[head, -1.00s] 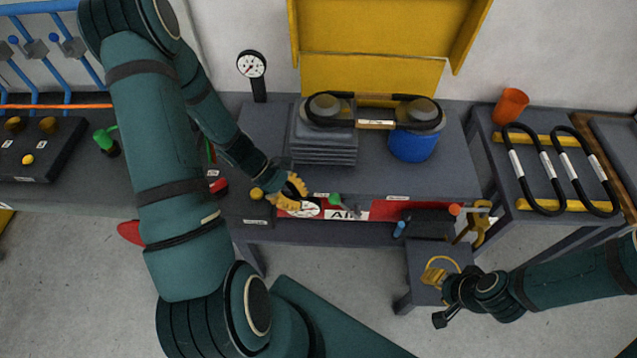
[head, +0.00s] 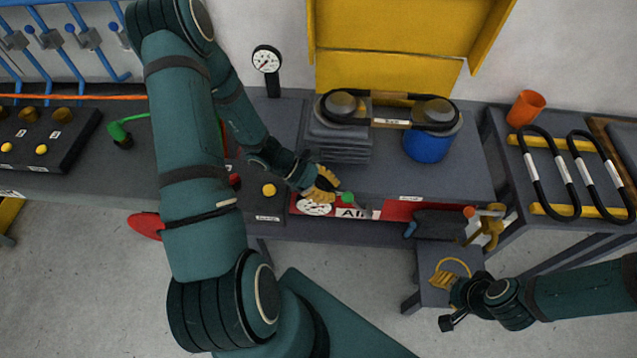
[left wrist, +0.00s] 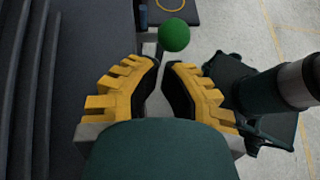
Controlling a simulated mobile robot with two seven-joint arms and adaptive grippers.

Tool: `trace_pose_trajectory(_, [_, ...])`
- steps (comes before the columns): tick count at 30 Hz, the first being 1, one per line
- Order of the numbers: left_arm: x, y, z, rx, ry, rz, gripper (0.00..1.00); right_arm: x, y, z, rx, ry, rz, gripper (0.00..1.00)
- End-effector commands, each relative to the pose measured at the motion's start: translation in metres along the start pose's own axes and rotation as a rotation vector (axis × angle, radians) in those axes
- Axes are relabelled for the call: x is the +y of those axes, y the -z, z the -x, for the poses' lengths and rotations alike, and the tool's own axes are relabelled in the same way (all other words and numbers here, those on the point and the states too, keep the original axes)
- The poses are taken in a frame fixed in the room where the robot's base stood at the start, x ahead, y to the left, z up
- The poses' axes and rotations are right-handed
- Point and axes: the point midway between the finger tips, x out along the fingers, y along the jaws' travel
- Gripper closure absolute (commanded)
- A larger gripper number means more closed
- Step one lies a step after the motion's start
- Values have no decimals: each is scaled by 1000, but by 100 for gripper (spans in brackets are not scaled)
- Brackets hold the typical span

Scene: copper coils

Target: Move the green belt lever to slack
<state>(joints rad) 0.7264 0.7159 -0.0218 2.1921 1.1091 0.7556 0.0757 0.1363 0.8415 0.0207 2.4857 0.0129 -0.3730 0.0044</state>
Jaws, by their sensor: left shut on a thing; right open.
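The green belt lever has a round green knob (head: 347,197) on a short grey stem, at the front edge of the belt machine above the red air panel. In the left wrist view the knob (left wrist: 174,35) shows just beyond the fingertips. My left gripper (head: 332,190), with yellow ribbed fingers, is at the lever and shut on it; the fingertips (left wrist: 163,66) have a narrow gap, and the gripped part is largely hidden. My right gripper (head: 458,302) is open and empty, low at the right by a small grey stand (head: 428,262).
The belt machine (head: 430,178) carries a black belt over two pulleys, with a blue drum (head: 430,146) below one. A red air panel (head: 385,209) lies under the lever. A control box (head: 45,140) is left; spare belts (head: 548,175) and an orange cup (head: 525,108) are right.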

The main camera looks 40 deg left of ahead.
Motion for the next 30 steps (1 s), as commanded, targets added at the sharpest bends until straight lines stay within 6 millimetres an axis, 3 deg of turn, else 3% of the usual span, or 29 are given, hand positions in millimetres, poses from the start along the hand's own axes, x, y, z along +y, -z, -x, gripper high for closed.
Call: trace_pose_trajectory(30, [2, -13, -8, 84, 12, 11, 100, -4, 1, 10, 0, 2, 1, 53])
